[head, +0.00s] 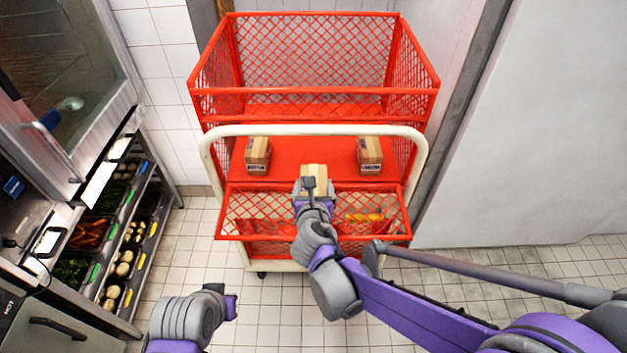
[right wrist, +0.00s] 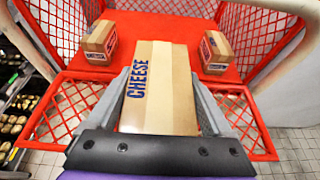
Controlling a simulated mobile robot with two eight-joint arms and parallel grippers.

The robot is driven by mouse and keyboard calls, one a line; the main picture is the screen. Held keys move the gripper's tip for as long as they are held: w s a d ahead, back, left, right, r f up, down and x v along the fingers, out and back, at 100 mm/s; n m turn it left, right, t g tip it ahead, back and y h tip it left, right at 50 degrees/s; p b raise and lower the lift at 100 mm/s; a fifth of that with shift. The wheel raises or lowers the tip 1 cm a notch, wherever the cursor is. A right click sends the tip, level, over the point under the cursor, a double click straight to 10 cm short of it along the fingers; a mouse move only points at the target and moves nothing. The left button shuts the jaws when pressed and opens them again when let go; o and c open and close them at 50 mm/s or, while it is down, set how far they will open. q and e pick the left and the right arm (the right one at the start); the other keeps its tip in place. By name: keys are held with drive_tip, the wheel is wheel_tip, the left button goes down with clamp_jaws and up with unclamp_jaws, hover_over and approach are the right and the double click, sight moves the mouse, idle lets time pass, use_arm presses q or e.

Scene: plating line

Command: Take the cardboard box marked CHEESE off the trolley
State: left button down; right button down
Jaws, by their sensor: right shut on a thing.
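The cardboard box marked CHEESE (right wrist: 160,85) lies between the two fingers of my right gripper (right wrist: 163,100), which is shut on its sides. In the head view the box (head: 314,171) shows just beyond my right gripper (head: 312,187), over the front of the trolley's middle shelf. The red mesh trolley (head: 315,91) has a cream push handle (head: 315,129). I cannot tell whether the box still touches the shelf. My left gripper (head: 230,305) is low at the left, away from the trolley; its fingers do not show clearly.
Two other cardboard boxes stand on the red shelf, one at the left (head: 257,155) and one at the right (head: 370,155). A lowered mesh flap (head: 255,212) is at the shelf front. A vegetable rack (head: 125,245) stands left. Tiled floor is clear between rack and trolley.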

drive_tip(key=s, duration=1)
idle(0.4)
drive_tip(key=s, duration=1.2)
drive_tip(key=shift+p, duration=0.4)
